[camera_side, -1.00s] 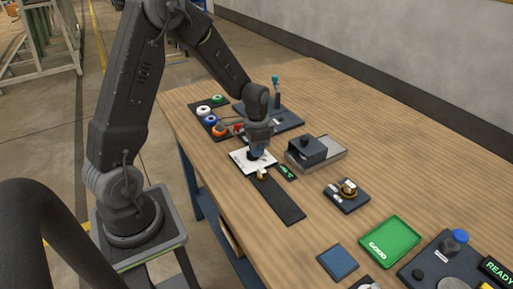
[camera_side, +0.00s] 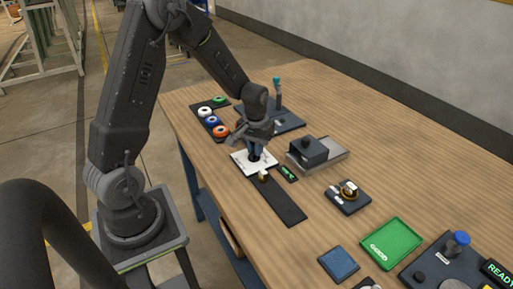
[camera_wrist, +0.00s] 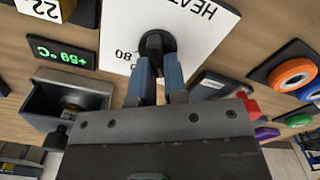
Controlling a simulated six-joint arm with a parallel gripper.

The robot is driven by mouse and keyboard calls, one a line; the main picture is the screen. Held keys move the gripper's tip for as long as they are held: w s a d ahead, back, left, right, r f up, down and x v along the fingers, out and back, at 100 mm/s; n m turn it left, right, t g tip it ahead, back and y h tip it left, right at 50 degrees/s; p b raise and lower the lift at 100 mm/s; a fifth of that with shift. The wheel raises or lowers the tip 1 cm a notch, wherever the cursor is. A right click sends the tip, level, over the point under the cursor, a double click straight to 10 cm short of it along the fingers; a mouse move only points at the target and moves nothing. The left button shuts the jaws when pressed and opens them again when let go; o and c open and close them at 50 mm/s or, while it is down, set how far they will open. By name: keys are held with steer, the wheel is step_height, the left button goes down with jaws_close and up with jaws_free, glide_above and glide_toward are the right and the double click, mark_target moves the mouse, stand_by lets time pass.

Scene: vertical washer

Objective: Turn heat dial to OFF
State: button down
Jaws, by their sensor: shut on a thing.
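The heat dial (camera_wrist: 155,44) is a black knob on a white panel (camera_wrist: 205,32) marked "HEAT" and "80" in the wrist view. The panel (camera_side: 242,164) lies flat on the table in the side view. My gripper (camera_wrist: 158,68) points down at the dial, its two blue-grey fingers closed on either side of the knob. The fingers hide part of the knob, and its pointer is not clear. The OFF mark cannot be seen. A small display (camera_wrist: 62,54) beside the panel shows a green reading of about +59 °C; it also shows in the side view (camera_side: 287,173).
A dark strip (camera_side: 282,207) with a small brass-coloured piece lies in front of the panel. A grey box on a plate (camera_side: 318,158) stands to the right. Coloured rings (camera_side: 221,131) are behind on the left. A green tray (camera_side: 392,243) lies farther right.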

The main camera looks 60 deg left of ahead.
steer(key=shift+s+a+n, duration=0.1)
steer(key=shift+a+n, duration=0.05)
steer(key=shift+n, duration=1.75)
steer(key=c, duration=1.2)
jaws_free()
steer(key=shift+o, duration=0.2)
step_height(320, 180, up, 14)
steer(key=s+d+r+m+t, duration=0.2)
steer(key=s+d+r+m, duration=0.1)
steer(key=s+d+m, duration=0.2)
steer(key=s+d+r+m+t, duration=0.3)
steer(key=s+d+r+m, duration=0.1)
steer(key=s+d, duration=0.6)
steer(key=shift+s+d+r+m+t, duration=0.15)
steer(key=shift+s+r+m+t, duration=0.15)
steer(key=shift+s+m, duration=0.45)
